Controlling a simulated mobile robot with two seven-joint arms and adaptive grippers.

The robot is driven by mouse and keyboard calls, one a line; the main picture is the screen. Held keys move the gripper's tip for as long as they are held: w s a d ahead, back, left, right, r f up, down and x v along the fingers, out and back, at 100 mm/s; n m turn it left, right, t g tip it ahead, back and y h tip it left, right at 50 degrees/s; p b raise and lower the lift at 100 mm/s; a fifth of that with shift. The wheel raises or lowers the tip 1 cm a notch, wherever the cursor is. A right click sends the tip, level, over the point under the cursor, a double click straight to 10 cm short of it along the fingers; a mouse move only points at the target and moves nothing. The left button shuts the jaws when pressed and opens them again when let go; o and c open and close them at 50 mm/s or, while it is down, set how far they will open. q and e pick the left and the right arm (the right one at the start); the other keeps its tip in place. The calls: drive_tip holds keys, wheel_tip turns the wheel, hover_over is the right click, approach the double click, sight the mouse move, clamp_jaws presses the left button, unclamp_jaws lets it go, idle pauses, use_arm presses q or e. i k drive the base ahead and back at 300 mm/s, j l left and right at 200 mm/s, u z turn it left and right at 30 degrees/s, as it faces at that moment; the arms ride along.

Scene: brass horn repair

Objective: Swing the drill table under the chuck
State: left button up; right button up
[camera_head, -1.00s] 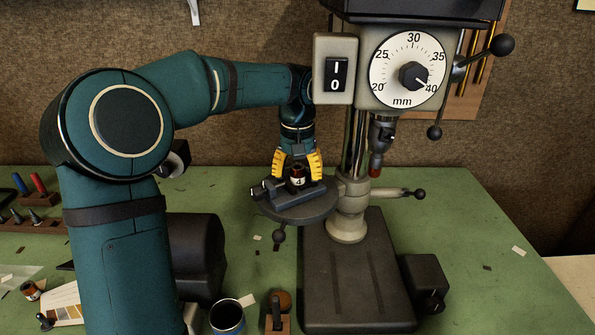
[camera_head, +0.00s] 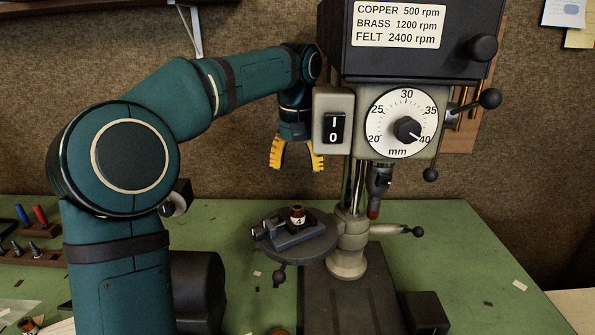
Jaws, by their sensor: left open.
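The round drill table (camera_head: 317,250) is swung out to the left of the column (camera_head: 347,235), not below the chuck (camera_head: 380,178). A small vise (camera_head: 290,236) sits on the table and holds a dark red-brown cylinder (camera_head: 297,214) marked 4. The chuck hangs right of the column, with a reddish tip (camera_head: 373,211) under it. A lever with a ball end (camera_head: 418,231) points right from the table's collar. My left gripper (camera_head: 297,167) has yellow fingers spread wide, empty, above the cylinder and clear of it. My right gripper does not show.
The drill press head (camera_head: 415,35) with its depth dial (camera_head: 402,122) and switch box (camera_head: 333,120) stands close right of my left gripper. A feed handle (camera_head: 489,98) sticks out right. A black knob (camera_head: 276,279) hangs below the table. The green bench (camera_head: 470,255) is mostly clear at right.

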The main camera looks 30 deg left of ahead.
sight(314, 240)
drive_tip(key=k, duration=1)
